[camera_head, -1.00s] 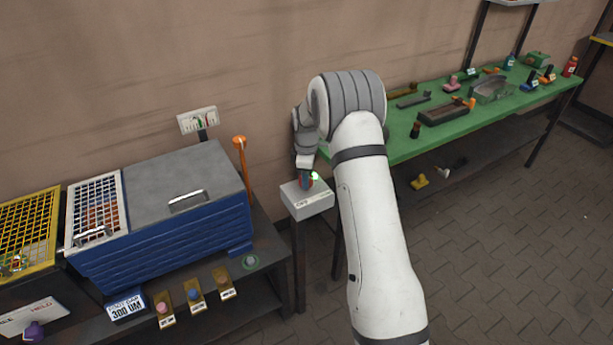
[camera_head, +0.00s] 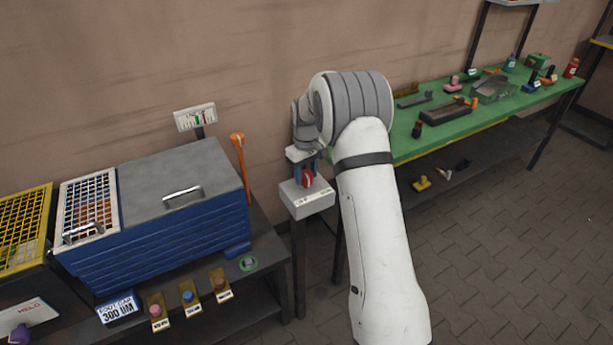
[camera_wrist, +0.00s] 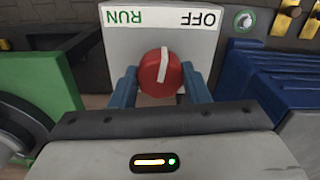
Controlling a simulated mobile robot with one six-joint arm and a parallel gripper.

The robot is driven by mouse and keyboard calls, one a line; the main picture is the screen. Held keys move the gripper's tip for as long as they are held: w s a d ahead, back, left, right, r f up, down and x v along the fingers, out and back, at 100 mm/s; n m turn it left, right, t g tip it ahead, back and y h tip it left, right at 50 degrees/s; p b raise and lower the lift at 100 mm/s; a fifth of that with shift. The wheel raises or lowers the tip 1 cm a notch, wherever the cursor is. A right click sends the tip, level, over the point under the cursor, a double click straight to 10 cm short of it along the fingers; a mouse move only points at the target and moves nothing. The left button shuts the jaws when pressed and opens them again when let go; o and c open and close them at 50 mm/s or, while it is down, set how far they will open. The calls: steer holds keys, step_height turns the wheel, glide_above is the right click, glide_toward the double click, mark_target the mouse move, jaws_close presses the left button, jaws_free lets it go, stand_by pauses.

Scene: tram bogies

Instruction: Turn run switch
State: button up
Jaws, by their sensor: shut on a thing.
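The run switch is a red round knob (camera_wrist: 150,76) with a white pointer bar. It sits on a pale box (camera_wrist: 112,42) marked RUN at the left and OFF at the right, upside down in the wrist view. The pointer stands nearly upright there, between the two words, leaning slightly right. My gripper (camera_wrist: 160,84) has its blue fingers on both sides of the knob, shut on it. In the head view the knob (camera_head: 308,178) shows red at my gripper (camera_head: 304,174), above the box (camera_head: 308,201) on its post.
A blue bin with a grey lid (camera_head: 165,170) stands left of the switch box, with an orange-topped lever (camera_head: 239,150) beside it. A gauge (camera_head: 195,117) is above. A green table (camera_head: 402,145) with several parts is at the right, close behind my arm.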

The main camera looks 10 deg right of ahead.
mark_target(306, 174)
steer(key=m+b, duration=0.1)
steer(key=m, duration=0.5)
steer(key=shift+r+m, duration=0.1)
steer(key=shift+m, duration=0.2)
stand_by(0.4)
steer(key=o, duration=1)
step_height(306, 174, up, 8)
steer(key=shift+f+b, duration=0.15)
steer(key=shift+b, duration=0.35)
